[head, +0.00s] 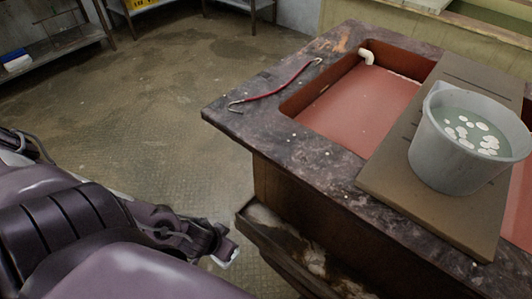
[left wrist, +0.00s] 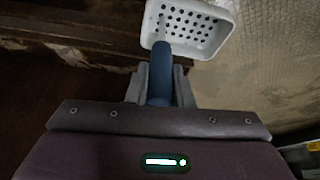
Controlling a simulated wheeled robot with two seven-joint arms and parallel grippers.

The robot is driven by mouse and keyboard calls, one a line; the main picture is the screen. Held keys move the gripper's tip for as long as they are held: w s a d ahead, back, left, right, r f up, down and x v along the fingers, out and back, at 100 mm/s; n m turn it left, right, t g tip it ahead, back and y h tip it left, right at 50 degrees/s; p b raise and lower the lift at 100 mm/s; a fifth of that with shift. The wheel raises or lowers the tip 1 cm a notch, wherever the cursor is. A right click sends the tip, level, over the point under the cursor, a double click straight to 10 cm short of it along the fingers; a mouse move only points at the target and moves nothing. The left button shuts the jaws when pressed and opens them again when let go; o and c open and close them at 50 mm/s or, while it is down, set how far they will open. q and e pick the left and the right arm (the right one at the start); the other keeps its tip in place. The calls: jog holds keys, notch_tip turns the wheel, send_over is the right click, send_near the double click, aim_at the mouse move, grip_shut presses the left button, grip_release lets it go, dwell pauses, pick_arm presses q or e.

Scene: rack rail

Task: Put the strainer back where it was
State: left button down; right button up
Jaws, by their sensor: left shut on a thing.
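The strainer (left wrist: 188,25) shows in the left wrist view as a white square basket with many holes and a blue handle (left wrist: 160,72). My left gripper (left wrist: 161,85) is shut on the handle, and the basket sticks out beyond the fingers. In the head view my left gripper (head: 214,246) is low, left of the sink counter's front corner. A small white piece at its tip (head: 229,258) looks like part of the strainer; the rest is hidden. My right gripper is not in view.
The dark counter (head: 240,118) has a red sink basin (head: 365,105) with a white spout (head: 366,56). A brown board (head: 385,195) spans it, bearing a grey bucket (head: 445,155) of water with white discs. A red hooked cord (head: 285,88) lies on the counter. Floor at left is clear.

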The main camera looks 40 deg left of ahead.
pick_arm(q)
jog(key=w+d, duration=0.1)
jog(key=w, duration=1.8)
notch_tip(320, 180, down, 7)
jog(key=b, duration=0.2)
jog(key=shift+w+d, duration=0.2)
jog(key=shift+w, duration=0.2)
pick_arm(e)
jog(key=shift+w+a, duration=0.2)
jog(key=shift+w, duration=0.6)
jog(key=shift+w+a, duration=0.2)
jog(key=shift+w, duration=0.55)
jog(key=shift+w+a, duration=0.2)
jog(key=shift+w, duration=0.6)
pick_arm(q)
jog(key=shift+f, duration=0.15)
jog(key=c, duration=1.3)
grip_release()
